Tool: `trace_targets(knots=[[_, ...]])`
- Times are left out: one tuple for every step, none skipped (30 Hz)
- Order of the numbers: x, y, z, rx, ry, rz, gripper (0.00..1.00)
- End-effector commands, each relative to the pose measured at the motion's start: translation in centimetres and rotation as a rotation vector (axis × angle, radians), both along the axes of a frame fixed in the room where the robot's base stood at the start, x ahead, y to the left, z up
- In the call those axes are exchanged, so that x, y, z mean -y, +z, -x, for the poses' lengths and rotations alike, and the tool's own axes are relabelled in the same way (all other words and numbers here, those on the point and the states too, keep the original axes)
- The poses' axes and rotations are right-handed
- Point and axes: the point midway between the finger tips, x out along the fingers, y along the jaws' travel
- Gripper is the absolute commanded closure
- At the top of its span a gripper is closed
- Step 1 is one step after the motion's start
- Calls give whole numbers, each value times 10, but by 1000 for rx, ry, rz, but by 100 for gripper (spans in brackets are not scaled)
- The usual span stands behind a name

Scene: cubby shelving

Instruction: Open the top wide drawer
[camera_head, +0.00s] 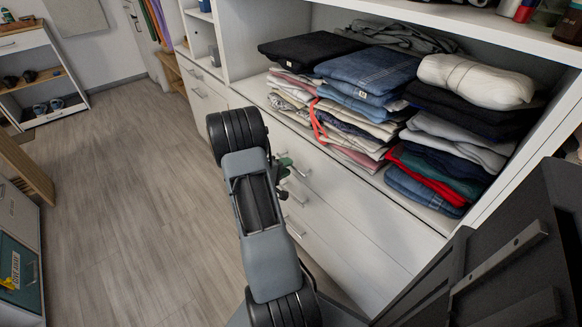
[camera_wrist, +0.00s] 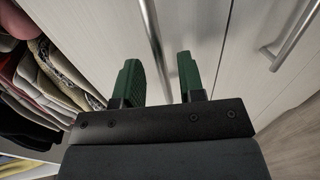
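The top wide drawer (camera_head: 325,180) is a pale front just below the shelf of folded clothes, and it looks shut. Its metal bar handle (camera_wrist: 153,35) runs between my fingers in the wrist view; the head view also shows part of it (camera_head: 299,170). My gripper (camera_wrist: 160,78) is open, with one green finger on each side of the bar. Neither finger visibly pinches it. In the head view my arm hides part of the drawer fronts, and only bits of the green fingers show.
A lower drawer handle (camera_wrist: 291,38) lies to the right in the wrist view. Folded clothes (camera_head: 365,85) fill the shelf above the drawers. Open wooden floor (camera_head: 130,190) lies left of the unit. A small shelf unit (camera_head: 40,75) stands at the far left.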

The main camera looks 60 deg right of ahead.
Motion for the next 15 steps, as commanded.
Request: trace_targets(knots=[[6,-3,2,1,-2,-1,64],[9,-3,3,1,-1,-1,64],[13,-4,4,0,-2,-1,64],[15,-5,5,0,-2,-1,64],[17,-5,6,0,-2,-1,64],[20,-5,7,0,-1,-1,64],[21,-6,7,0,-1,0,64],[22,-6,7,0,0,0,64],[24,-6,8,-1,0,0,64],[24,-6,8,-1,0,0,64],[25,-6,8,-1,0,0,64],[25,-6,8,-1,0,0,64],[26,-6,8,-1,0,0,64],[26,-6,8,-1,0,0,64],[26,-6,8,-1,0,0,64]])
